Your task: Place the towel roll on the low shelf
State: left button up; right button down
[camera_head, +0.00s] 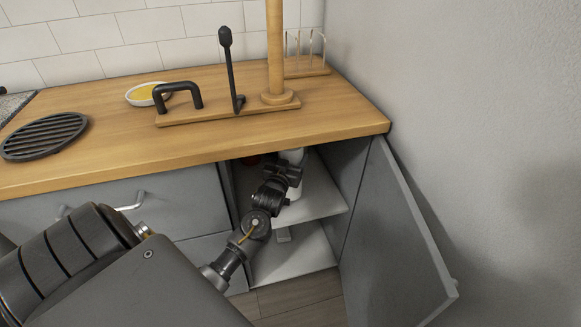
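A white roll-like object (293,156), probably the towel roll, is upright inside the open cabinet under the counter. It is partly hidden behind my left gripper (288,172). My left arm comes in from the left and reaches into the cabinet, with the gripper right at the white object. The fingertips are too dark and small to tell whether they are closed on it. The cabinet has a middle shelf (322,205) and a lower floor panel (310,258). I cannot tell whether the roll's bottom touches the middle shelf. My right gripper is not in view.
The cabinet door (405,240) stands open at the right, near the grey wall. A small reddish object (251,161) is in the cabinet.

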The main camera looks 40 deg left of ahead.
pick_arm(q)
jog(key=shift+f, duration=1.6)
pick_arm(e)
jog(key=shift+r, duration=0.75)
pick_arm(q)
jog(key=shift+f+b, duration=0.2)
jog(key=shift+b, duration=0.15)
jog(key=o, duration=1.3)
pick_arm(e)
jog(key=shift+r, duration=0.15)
pick_arm(q)
jog(key=shift+r, duration=0.15)
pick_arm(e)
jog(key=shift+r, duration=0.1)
